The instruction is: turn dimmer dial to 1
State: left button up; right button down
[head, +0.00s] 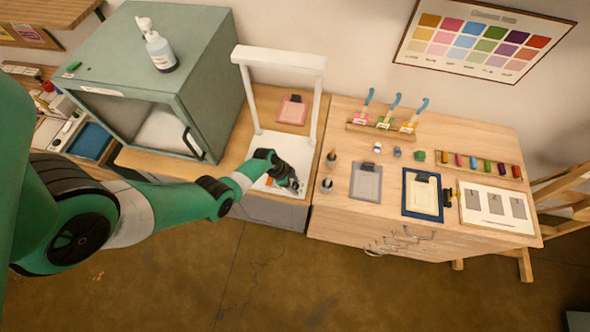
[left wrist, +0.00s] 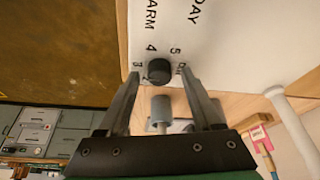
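The dimmer dial (left wrist: 159,71) is a small black round knob on a white panel (left wrist: 225,40), with printed 3, 4, 5 and the words ARM (cut off) and DAY near it. My left gripper (left wrist: 160,76) is open, its two fingertips on either side of the dial with a small gap each side. In the head view my left gripper (head: 291,183) is over the white base (head: 262,184) of the white lamp frame (head: 277,58); the dial cannot be made out there. My right gripper is not in view.
A green-grey cabinet (head: 131,80) with a pump bottle (head: 158,51) on top stands left of the frame. A pink clipboard (head: 292,110) lies behind the base. The wooden table (head: 335,205) at right holds boards, brushes and pigments. A grey cylinder (left wrist: 162,110) shows between my fingers.

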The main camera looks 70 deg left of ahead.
pick_arm(q)
grip_shut()
